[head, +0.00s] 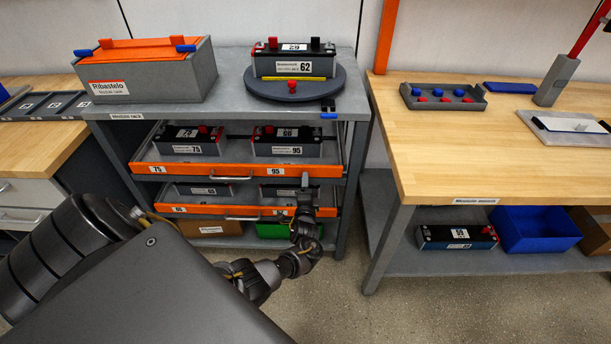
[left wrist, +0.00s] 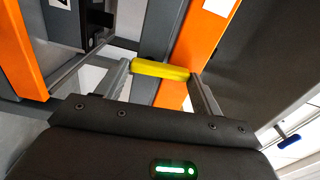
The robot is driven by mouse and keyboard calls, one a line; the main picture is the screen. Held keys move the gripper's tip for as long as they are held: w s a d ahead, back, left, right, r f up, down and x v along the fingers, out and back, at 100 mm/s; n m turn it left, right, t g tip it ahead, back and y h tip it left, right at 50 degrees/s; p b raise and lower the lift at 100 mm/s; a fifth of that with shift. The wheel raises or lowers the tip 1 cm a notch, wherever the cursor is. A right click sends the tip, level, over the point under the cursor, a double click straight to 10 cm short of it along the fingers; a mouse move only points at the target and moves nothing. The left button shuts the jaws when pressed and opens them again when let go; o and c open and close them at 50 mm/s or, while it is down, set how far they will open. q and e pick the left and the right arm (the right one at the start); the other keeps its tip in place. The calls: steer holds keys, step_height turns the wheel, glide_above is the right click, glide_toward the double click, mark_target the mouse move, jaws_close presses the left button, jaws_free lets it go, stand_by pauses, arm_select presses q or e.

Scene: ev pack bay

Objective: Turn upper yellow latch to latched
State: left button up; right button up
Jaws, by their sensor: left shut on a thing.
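In the left wrist view a yellow latch (left wrist: 160,69) lies between the two fingers of my left gripper (left wrist: 163,75), which is shut on it. The latch bar reaches across from one fingertip to the other, in front of an orange drawer front (left wrist: 205,40). In the head view my left gripper (head: 305,184) is at the right side of the module rack, near the gap between the upper orange drawer (head: 225,171) and the lower orange drawer (head: 185,209). There the gripper hides the latch. My right gripper is in neither view.
The rack top (head: 230,60) carries a grey bin (head: 150,80) with an orange lid and a round turntable (head: 255,88) holding module 62 (head: 325,66). A wooden bench (head: 450,150) stands to the right. Bare floor (head: 420,310) lies in front of it.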

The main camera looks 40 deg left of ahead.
arm_select(q)
steer(key=shift+w+d+r+m, duration=0.1)
steer(key=shift+m, duration=0.3)
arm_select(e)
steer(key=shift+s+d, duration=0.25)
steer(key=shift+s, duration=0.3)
arm_select(q)
steer(key=o, duration=1)
steer(key=p+v, duration=0.2)
steer(key=v, duration=0.8)
steer(key=shift+s+d, duration=0.25)
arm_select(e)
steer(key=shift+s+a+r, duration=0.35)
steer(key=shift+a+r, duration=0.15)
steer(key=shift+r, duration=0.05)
